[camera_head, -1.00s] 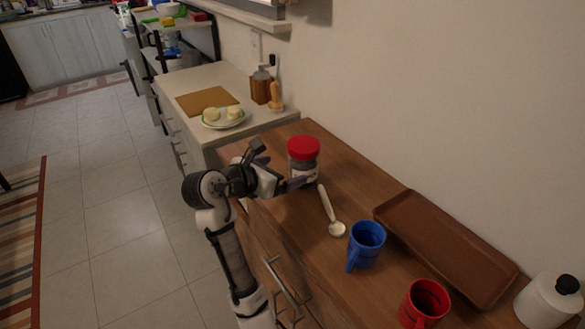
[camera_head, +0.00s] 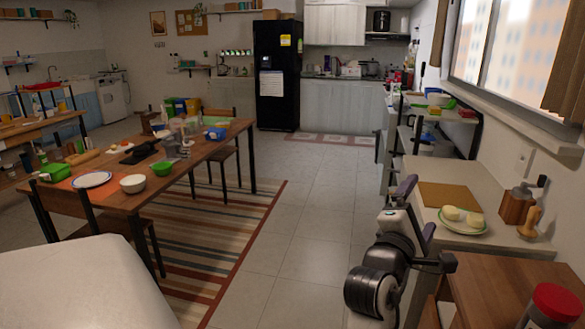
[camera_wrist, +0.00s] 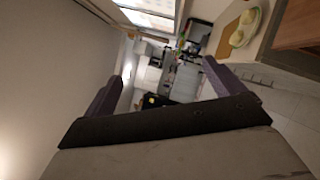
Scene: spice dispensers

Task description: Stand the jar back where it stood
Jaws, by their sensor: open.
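The jar (camera_head: 553,308) has a red lid and stands on the wooden counter (camera_head: 492,285) at the lower right of the head view. Its lower part is cut off by the picture's edge. My gripper (camera_head: 416,212) is open and empty, raised to the left of the jar and clear of it. In the wrist view my gripper (camera_wrist: 165,90) shows two spread purple fingers with nothing between them. The jar does not show in the wrist view.
A pale counter (camera_head: 480,252) beyond holds a cutting board (camera_head: 449,196), a plate with pale round items (camera_head: 463,222) and a wooden block (camera_head: 516,206). A dining table (camera_head: 133,196) with dishes stands at left. The tiled floor between is open.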

